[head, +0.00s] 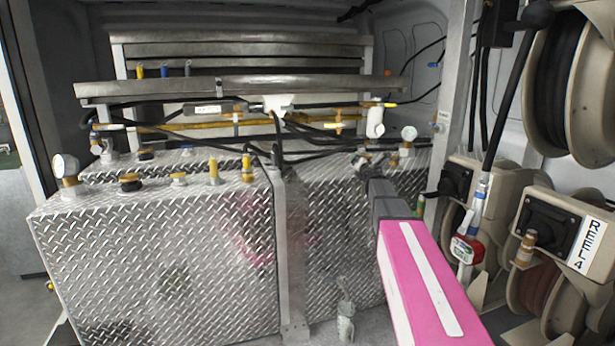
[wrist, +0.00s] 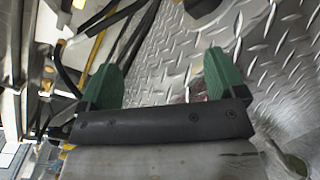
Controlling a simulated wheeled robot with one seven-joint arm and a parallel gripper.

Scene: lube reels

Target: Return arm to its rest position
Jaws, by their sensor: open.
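My arm (head: 425,285), pink with a white stripe, reaches forward from the lower right in the head view. Its grey end section points at the gap beside the diamond-plate tanks, and the fingers there are too small to make out clearly. In the wrist view my gripper (wrist: 160,82) has two green fingers spread well apart with nothing between them. The gripper is close to a diamond-plate metal surface (wrist: 200,40), with black hoses to its left. I cannot tell whether anything touches the fingers.
A diamond-plate tank (head: 150,260) with gauges and caps stands at the left. Yellow pipes and black hoses (head: 330,150) run above it. Hose reels (head: 575,240), one labelled REEL 4, crowd the right. A hose nozzle with a red part (head: 465,250) hangs close to my arm's right.

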